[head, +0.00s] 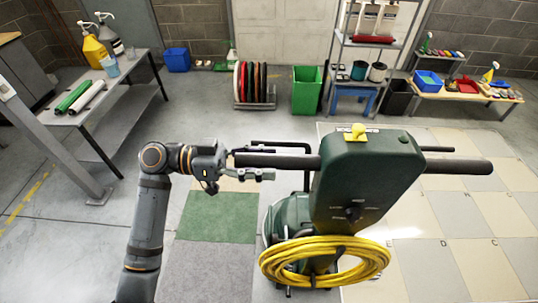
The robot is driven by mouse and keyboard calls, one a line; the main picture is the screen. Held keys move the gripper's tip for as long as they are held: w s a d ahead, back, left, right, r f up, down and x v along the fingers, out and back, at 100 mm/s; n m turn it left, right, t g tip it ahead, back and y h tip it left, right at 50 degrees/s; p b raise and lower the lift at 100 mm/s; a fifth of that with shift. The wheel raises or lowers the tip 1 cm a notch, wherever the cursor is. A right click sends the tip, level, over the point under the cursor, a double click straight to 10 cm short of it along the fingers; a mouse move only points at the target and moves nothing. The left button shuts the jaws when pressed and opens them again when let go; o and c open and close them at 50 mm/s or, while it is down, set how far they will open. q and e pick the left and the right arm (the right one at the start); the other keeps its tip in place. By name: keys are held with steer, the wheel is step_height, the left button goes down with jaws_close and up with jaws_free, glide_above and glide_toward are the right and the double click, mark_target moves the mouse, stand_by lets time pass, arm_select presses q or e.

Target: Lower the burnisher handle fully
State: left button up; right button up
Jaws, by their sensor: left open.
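The burnisher (290,222) is a dark green machine with a tall handle housing (365,182) standing upright in the centre of the head view. Its handle has a black left grip (290,161) and a black right grip (460,167). A yellow switch or knob (356,132) sits on top, and a yellow cable (325,262) hangs coiled in front. My left gripper (256,162) is open at the outer end of the left grip, one finger above and one below it in the picture. I cannot tell whether they touch. My right gripper is not in view.
A pad rack (254,105), green bin (306,91) and shelf (375,45) stand behind. A table (125,75) with bottles and rolls is at left; a bench (475,96) with trays is at right. Tiled floor (450,215) right of the machine is clear.

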arm_select(q)
steer(key=shift+d, duration=0.7)
jaws_close()
